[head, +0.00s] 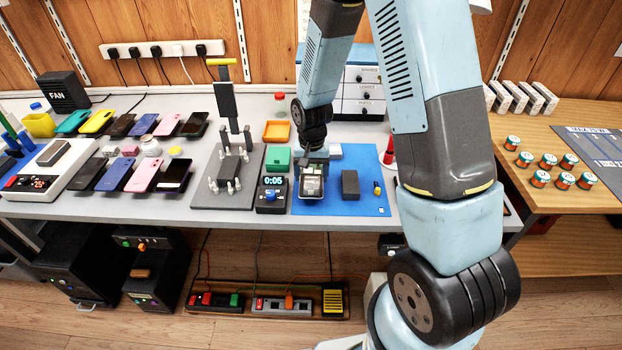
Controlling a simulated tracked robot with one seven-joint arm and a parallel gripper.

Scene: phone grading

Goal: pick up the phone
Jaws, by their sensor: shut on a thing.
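My gripper (313,172) points down over the blue mat (372,205). It is shut on a phone (311,190) with a pale edge and a dark and greenish face. The fingers and the arm's end hide part of this phone, and I cannot tell whether it touches the mat. More phones lie on the bench to the left in two rows, among them a pink phone (144,175) and a black phone (174,175).
A dark block (350,185) lies on the mat just right of the gripper. A timer (271,195) reading 0:05, a green box (277,160) and a clamp press (229,125) stand to its left. Small jars (547,161) stand on the wooden table at right.

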